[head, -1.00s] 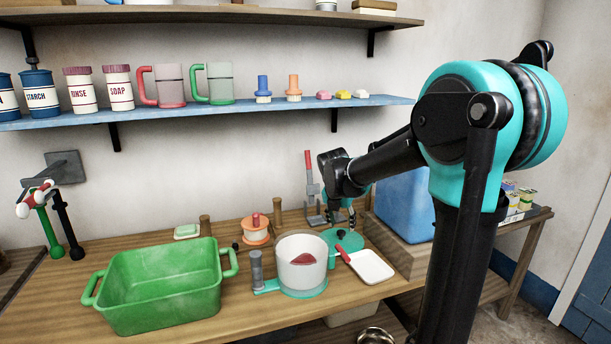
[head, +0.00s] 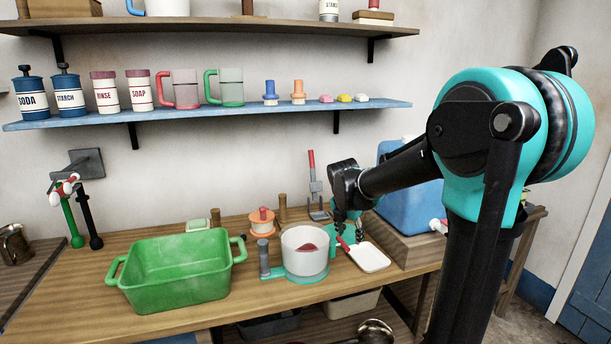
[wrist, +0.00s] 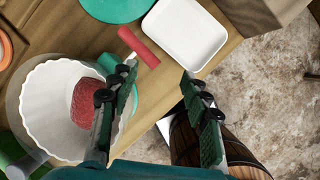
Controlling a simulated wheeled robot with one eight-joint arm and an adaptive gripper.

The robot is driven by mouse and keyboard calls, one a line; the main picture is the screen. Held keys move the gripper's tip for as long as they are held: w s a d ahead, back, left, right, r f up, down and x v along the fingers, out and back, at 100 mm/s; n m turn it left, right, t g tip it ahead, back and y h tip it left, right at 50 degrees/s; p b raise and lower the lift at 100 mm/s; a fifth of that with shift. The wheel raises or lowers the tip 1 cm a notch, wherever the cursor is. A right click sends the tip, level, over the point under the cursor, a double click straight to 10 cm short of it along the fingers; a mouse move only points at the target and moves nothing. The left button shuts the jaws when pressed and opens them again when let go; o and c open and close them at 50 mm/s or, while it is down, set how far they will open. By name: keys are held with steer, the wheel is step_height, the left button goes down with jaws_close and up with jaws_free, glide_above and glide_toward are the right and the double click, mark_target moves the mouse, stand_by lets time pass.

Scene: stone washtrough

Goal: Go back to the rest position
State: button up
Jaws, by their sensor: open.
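My gripper (head: 348,227) hangs over the front right of the wooden worktable (head: 215,308), at the end of my bent arm. In the wrist view my gripper (wrist: 165,108) has its two fingers spread apart with nothing between them. Below it in that view are the white bowl (wrist: 40,100) with a dark red piece (wrist: 86,103) inside, and a white tray (wrist: 185,32) with a red handle (wrist: 138,47). In the head view the white bowl (head: 303,262) is just left of my gripper.
A green tub (head: 175,275) stands left of the bowl. A blue container (head: 408,205) stands behind my arm. A blue shelf (head: 210,113) with jars and mugs is on the wall. In the wrist view a wooden barrel (wrist: 190,148) is on the floor beyond the table edge.

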steer(key=s+d+f+m, duration=0.1)
steer(key=s+f+m, duration=0.3)
steer(key=s+m, duration=0.4)
steer(key=s+d+f+m+y, duration=0.1)
steer(key=s+f+m, duration=0.3)
steer(key=s+m, duration=0.4)
steer(key=s+d+f+m, duration=0.3)
steer(key=s+m, duration=0.5)
steer(key=m, duration=0.4)
steer(key=shift+s+f+y, duration=0.2)
steer(key=shift+f+y, duration=0.2)
steer(key=shift+f, duration=0.2)
